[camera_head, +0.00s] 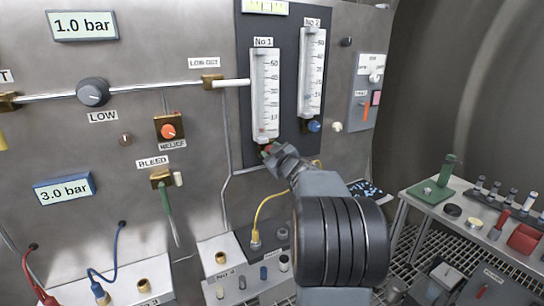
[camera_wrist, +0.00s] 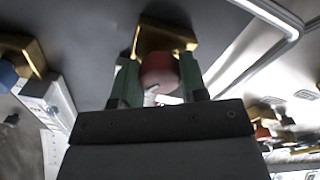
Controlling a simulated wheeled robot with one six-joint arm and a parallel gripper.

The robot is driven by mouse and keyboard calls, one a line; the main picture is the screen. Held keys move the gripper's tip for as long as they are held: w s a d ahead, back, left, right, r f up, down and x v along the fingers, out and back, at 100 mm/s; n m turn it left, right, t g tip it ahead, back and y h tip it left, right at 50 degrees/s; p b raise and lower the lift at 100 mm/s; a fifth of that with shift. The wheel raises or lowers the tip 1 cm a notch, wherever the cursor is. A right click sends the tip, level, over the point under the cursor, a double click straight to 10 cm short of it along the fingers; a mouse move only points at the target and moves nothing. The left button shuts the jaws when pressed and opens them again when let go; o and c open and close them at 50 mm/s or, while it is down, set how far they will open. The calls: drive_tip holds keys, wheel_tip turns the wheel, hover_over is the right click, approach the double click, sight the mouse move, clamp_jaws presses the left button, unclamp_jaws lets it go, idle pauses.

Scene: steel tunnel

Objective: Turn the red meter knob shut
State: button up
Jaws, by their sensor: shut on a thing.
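The red meter knob (camera_wrist: 158,72) sits on a brass block (camera_wrist: 163,38) in the wrist view. My gripper (camera_wrist: 160,82) has a green-padded finger on each side of the knob and is shut on it. In the head view my gripper (camera_head: 272,154) reaches the foot of the No 1 meter (camera_head: 264,95) and hides most of the knob there. The float in the No 1 tube looks low, near the bottom; its exact reading is too small to tell.
The No 2 meter (camera_head: 312,72) with its blue knob (camera_head: 314,126) is close on the right. The blue knob also shows in the wrist view (camera_wrist: 8,75). A yellow hose (camera_head: 262,212) hangs below. A bench with a green stand (camera_head: 445,172) is at the right.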

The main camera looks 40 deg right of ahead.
drive_tip(key=n+b, duration=0.3)
drive_tip(key=n, duration=0.2)
drive_tip(key=shift+n, duration=0.4)
idle(0.4)
drive_tip(key=o, duration=0.9)
drive_tip(key=s, duration=0.4)
drive_tip(key=s+a, duration=0.1)
drive_tip(key=s, duration=0.4)
drive_tip(key=s+a, duration=0.1)
drive_tip(key=s, duration=0.3)
drive_tip(key=shift+s, duration=0.35)
drive_tip(key=shift+d, duration=0.1)
